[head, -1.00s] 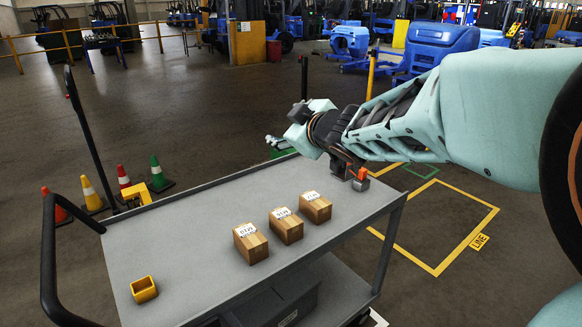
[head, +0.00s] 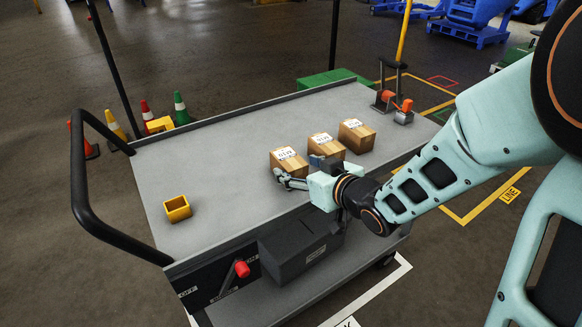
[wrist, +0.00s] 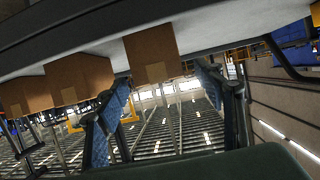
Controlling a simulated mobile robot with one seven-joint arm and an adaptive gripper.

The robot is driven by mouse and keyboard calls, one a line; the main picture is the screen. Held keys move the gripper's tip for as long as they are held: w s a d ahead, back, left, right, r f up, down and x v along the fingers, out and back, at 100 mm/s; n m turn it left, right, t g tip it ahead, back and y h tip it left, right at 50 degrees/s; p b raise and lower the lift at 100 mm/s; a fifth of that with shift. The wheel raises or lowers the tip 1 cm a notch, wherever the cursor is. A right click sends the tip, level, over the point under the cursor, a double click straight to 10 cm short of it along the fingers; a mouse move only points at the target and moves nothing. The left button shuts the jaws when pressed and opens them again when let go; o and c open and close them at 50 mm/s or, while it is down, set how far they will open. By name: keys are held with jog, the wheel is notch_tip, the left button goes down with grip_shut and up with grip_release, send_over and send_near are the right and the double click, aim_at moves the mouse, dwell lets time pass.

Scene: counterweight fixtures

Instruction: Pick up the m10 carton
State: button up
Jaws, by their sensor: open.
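Three brown cartons with white labels stand in a row on the grey cart top. The left carton (head: 290,158) seems to be the m10 carton, but its label is too small to read surely. The middle carton (head: 326,145) and right carton (head: 357,135) stand beside it. My gripper (head: 304,171) is open and low at the near side of the left carton, partly hiding it. In the wrist view, which looks upside down, the left carton (wrist: 152,55) shows between my blue-padded fingers (wrist: 163,82). I cannot tell whether they reach along its sides.
A yellow open bin (head: 177,209) sits at the left of the cart top (head: 225,160). Orange-and-grey items (head: 403,111) stand at the far right end. A black push handle (head: 80,185) rises at the left. A dark box (head: 300,245) sits below the top. Cones (head: 181,108) stand behind.

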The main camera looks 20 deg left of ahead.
aim_at(289, 162)
jog(key=shift+b+x, duration=0.6)
jog(key=shift+x, duration=2.15)
jog(key=shift+r, duration=0.2)
jog(key=c, duration=1.6)
